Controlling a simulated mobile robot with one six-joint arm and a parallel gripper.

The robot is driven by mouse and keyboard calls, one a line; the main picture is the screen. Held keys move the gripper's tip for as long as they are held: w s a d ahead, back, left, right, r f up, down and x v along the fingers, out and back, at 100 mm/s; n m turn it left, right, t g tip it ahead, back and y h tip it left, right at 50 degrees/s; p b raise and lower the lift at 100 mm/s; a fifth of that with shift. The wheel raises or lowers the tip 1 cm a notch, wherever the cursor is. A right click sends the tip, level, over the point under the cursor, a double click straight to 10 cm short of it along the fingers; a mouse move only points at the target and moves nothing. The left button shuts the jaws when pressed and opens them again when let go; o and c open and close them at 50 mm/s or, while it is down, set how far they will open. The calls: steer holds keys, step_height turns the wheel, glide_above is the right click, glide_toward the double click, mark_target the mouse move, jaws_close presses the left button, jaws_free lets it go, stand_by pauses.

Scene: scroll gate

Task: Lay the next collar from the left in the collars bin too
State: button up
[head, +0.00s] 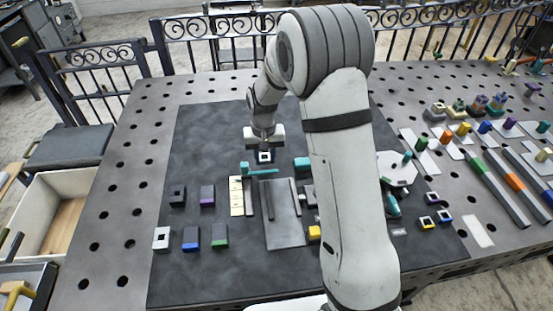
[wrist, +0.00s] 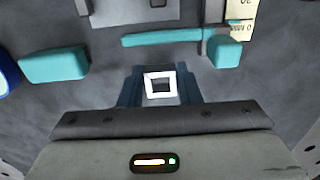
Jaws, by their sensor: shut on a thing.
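My gripper (head: 264,150) is above the dark mat in the head view, beyond the teal pieces. It is shut on a small square collar with a white rim and dark opening (wrist: 160,86), held between the dark blue fingers in the wrist view. No label marks a collars bin, so I cannot tell which container that is. My arm hides part of the mat's middle right.
A pale open box with a wooden floor (head: 37,210) stands left of the table. Several coloured blocks, including a purple one (head: 207,196), sit on the mat's left. A grey plate with dark bars (head: 283,230) and a teal piece (wrist: 55,64) lie near my gripper.

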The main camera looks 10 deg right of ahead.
steer(key=shift+a+f, duration=0.1)
steer(key=shift+f, duration=1)
steer(key=shift+f, duration=0.25)
steer(key=o, duration=1)
steer(key=shift+r, duration=0.1)
